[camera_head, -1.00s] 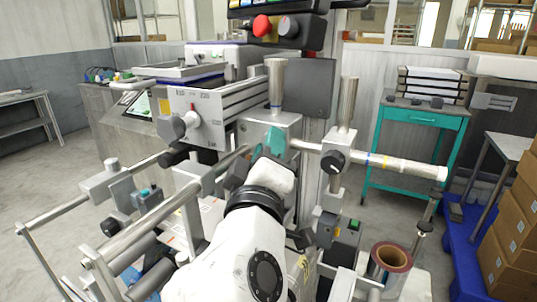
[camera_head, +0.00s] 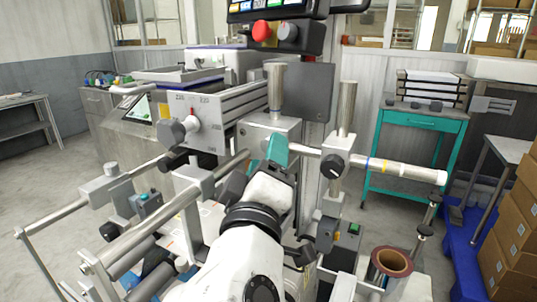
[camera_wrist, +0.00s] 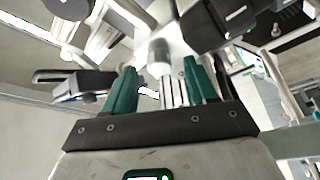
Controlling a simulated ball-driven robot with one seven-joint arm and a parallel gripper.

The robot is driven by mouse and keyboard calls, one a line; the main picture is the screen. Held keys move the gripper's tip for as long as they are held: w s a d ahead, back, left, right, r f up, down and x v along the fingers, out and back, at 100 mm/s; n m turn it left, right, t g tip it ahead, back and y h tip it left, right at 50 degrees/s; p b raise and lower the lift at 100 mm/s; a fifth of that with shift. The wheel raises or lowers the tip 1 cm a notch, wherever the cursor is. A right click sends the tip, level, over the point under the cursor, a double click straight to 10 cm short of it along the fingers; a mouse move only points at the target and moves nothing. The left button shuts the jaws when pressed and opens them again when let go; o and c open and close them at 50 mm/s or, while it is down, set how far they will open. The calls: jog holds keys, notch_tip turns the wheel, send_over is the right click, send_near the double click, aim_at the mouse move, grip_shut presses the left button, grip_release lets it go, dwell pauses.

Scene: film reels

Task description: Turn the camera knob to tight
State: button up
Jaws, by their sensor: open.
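A black round knob (camera_head: 332,165) with a white mark sits on a clamp where an upright post crosses a horizontal bar. A silver cylinder (camera_head: 405,170) with coloured bands extends right from it. I cannot tell for certain that this is the camera knob. My gripper (camera_head: 278,148) has teal fingers and is left of this knob, apart from it, in front of the grey bar mount. In the wrist view my gripper (camera_wrist: 160,72) is open, its two teal fingers apart, with nothing held between them. The knob is not clearly identifiable there.
A grey knob (camera_head: 172,133) with a marked scale is on the machine at left. A red button (camera_head: 261,30) is on the panel above. Rollers (camera_head: 130,255) and a brown-rimmed reel (camera_head: 390,262) lie low in front. A teal table (camera_head: 415,118) and cardboard boxes (camera_head: 510,235) stand right.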

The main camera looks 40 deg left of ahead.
jog(key=v, duration=0.9)
jog(key=shift+d+r, duration=0.1)
jog(key=shift+d, duration=0.05)
